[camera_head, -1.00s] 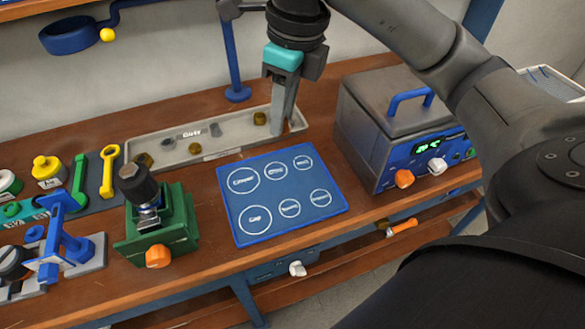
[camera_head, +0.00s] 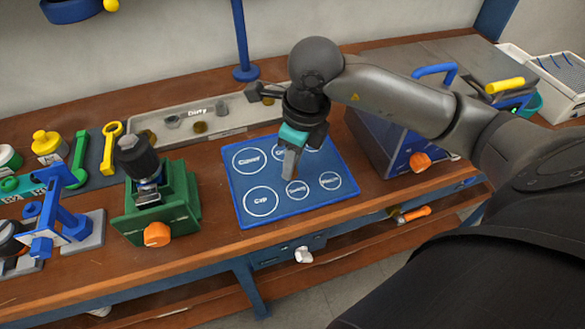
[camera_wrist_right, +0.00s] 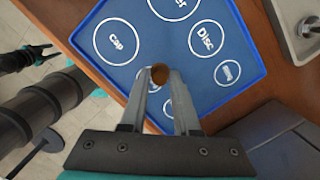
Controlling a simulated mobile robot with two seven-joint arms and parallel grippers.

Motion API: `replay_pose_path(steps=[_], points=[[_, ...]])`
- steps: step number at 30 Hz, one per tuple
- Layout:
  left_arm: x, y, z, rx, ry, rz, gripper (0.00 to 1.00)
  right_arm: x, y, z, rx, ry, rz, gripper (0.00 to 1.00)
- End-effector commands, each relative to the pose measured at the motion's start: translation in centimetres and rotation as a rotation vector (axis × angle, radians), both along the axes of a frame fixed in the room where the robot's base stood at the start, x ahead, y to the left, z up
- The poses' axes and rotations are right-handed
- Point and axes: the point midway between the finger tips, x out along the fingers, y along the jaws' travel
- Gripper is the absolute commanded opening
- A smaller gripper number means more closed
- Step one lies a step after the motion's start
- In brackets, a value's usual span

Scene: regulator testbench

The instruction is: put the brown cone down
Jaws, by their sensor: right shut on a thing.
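The brown cone (camera_wrist_right: 159,73) shows in the right wrist view as a small rounded brown piece between the fingertips. My right gripper (camera_head: 289,174) is shut on it, fingers pointing down over the blue mat (camera_head: 240,183); it also shows in the right wrist view (camera_wrist_right: 160,84). In the head view the fingers hide the cone. The mat has white labelled circles, among them Cover, Cap and Disc. The fingertips appear near a small lower-row circle (camera_head: 297,190). I cannot tell the gap between cone and mat.
A grey tray labelled Dirty (camera_head: 150,120) with several small parts lies behind the mat. A green fixture (camera_head: 165,213) with a black knob stands left of the mat.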

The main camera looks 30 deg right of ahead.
Motion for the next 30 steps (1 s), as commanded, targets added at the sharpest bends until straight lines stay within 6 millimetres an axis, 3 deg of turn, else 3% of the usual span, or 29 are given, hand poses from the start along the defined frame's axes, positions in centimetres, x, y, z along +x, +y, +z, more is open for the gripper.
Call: replay_pose_path(steps=[4, 15, 16, 23, 30], points=[[-0.1, 0.0, -0.5, 0.000, 0.001, 0.000, 0.50, 0.0, 0.0, -2.2, 0.000, 0.001, -0.001, 0.00], [-0.1, 0.0, -0.9, 0.000, 0.002, 0.000, 0.50, 0.0, 0.0, -2.6, 0.000, -0.001, 0.000, 0.00], [-0.1, 0.0, -0.8, 0.000, 0.002, 0.000, 0.50, 0.0, 0.0, -2.5, 0.001, -0.001, 0.000, 0.32], [-0.1, 0.0, -0.7, 0.000, 0.002, 0.000, 0.50, 0.0, 0.0, -2.4, 0.000, 0.000, 0.000, 0.58], [-0.1, 0.1, -0.7, 0.001, 0.002, -0.001, 0.50, 0.0, 0.0, -2.4, 0.000, 0.000, 0.000, 0.60]])
